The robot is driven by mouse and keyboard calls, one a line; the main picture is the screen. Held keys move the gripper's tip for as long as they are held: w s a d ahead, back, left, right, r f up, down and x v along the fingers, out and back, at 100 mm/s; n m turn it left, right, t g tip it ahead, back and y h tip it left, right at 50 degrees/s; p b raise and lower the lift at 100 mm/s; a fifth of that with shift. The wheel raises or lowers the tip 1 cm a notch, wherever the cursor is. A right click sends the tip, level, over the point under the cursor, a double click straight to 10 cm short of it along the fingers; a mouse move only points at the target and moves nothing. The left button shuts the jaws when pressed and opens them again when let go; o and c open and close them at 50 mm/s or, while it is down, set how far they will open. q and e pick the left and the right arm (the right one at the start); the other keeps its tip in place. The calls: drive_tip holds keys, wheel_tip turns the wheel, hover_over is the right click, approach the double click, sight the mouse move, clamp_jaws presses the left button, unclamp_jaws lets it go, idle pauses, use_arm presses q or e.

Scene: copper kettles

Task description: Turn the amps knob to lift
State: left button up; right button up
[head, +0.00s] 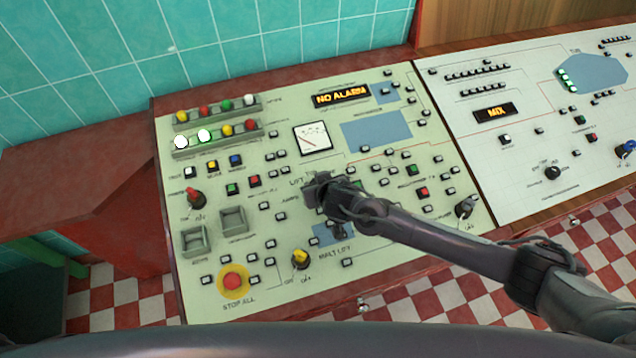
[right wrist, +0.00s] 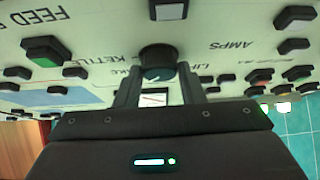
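The amps knob (right wrist: 157,62) is a dark round knob with a pale pointer mark. In the right wrist view, which is upside down, the printed words AMPS, LIFT and KETTLE show around it. My right gripper (right wrist: 159,80) has one finger on each side of the knob, with little or no gap. I cannot tell whether the fingers press on it. My left gripper is in no view.
Small push-buttons surround the knob. A dial gauge (head: 312,138) and a NO ALARM display (head: 341,96) are behind it. A yellow knob (head: 300,258) and a red stop button (head: 233,281) are nearer the front. A white panel (head: 510,170) adjoins on the right.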

drive_tip(key=c, duration=0.5)
